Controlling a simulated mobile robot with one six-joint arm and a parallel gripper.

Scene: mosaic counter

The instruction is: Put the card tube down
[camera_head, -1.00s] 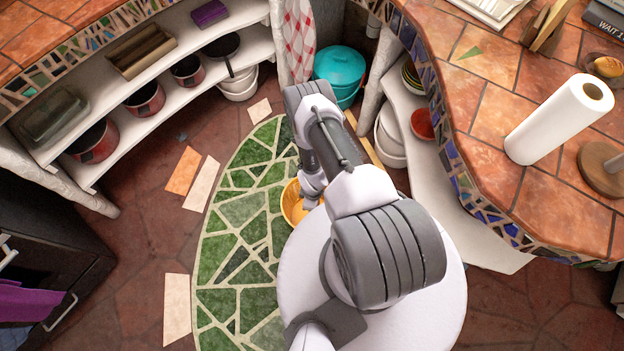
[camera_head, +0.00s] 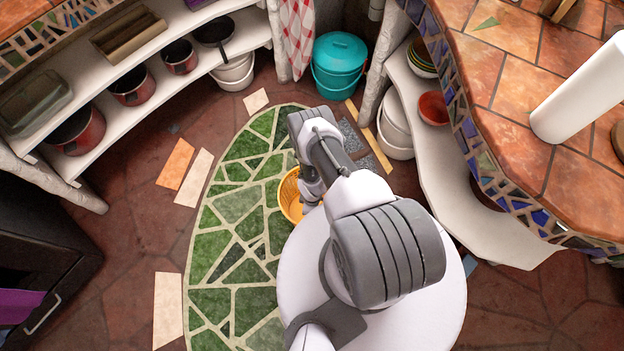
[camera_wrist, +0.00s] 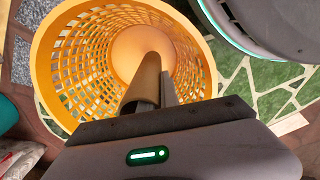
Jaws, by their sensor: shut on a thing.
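My gripper (camera_wrist: 158,95) shows in the wrist view above an orange-yellow slatted basket (camera_wrist: 62,72). It is shut on the card tube (camera_wrist: 146,78), a brown tube that points down toward the basket's round bottom. The tube's lower end overlaps the basket's floor in the picture, and I cannot tell whether it touches. In the head view the basket (camera_head: 289,196) is partly hidden behind my arm, on the green mosaic floor patch (camera_head: 240,205). The tube is hidden there.
A teal lidded bucket (camera_head: 340,62) stands on the floor beyond the basket. A curved counter (camera_head: 520,100) with a paper roll (camera_head: 585,95) is on the right. White shelves with several pots (camera_head: 132,86) are on the left. The floor left of the basket is clear.

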